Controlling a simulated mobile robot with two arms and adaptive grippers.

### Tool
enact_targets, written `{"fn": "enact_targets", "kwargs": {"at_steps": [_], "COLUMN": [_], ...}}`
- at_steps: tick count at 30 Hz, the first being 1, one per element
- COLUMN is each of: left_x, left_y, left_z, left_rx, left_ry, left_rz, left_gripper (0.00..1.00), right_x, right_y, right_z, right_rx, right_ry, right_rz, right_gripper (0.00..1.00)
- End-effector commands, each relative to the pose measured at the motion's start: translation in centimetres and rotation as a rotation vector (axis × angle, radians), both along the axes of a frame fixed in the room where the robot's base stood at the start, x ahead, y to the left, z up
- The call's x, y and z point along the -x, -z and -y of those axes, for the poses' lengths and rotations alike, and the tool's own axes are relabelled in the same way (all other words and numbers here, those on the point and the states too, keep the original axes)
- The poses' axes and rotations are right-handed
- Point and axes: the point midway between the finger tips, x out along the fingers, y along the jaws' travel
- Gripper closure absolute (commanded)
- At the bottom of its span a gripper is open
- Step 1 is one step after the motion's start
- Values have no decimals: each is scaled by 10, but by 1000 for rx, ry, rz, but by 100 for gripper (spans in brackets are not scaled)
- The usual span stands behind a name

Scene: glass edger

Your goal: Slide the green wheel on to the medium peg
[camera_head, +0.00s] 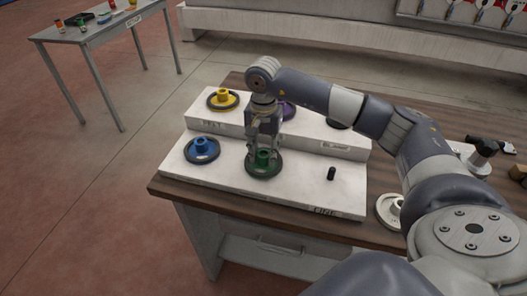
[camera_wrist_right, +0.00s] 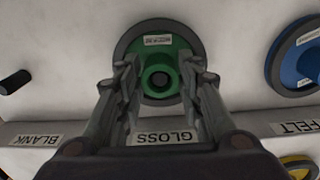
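The green wheel (camera_head: 264,171), with a dark rim and a raised hub, sits flat on the lower step of the white stand (camera_head: 230,172). It also shows in the right wrist view (camera_wrist_right: 190,50). My right gripper (camera_head: 263,152) points down over it. In the wrist view its fingers (camera_wrist_right: 158,85) stand on either side of the green hub, with gaps visible, so it looks open. A bare black peg (camera_head: 331,173) stands to the right on the same step and shows at the wrist view's left edge (camera_wrist_right: 15,82). I cannot tell which peg is medium. My left gripper is out of view.
A blue wheel (camera_head: 202,150) sits left of the green one. Yellow (camera_head: 222,99) and purple (camera_head: 288,110) wheels sit on the upper step. A white wheel (camera_head: 387,210) lies on the brown table right of the stand. My right arm hides part of the upper step.

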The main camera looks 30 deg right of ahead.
Motion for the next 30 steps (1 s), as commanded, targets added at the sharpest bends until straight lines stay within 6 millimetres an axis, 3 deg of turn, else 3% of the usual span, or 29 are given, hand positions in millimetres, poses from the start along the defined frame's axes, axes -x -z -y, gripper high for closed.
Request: {"fn": "enact_targets", "kwargs": {"at_steps": [14, 30], "left_x": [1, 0], "left_y": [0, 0], "left_z": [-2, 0], "left_rx": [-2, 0], "left_ry": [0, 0], "left_rz": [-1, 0], "left_gripper": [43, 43], "right_x": [0, -1], "right_y": [-5, -105], "right_z": [0, 0], "right_rx": [1, 0], "right_ry": [0, 0], "right_rz": [1, 3], "right_gripper": [46, 46]}}
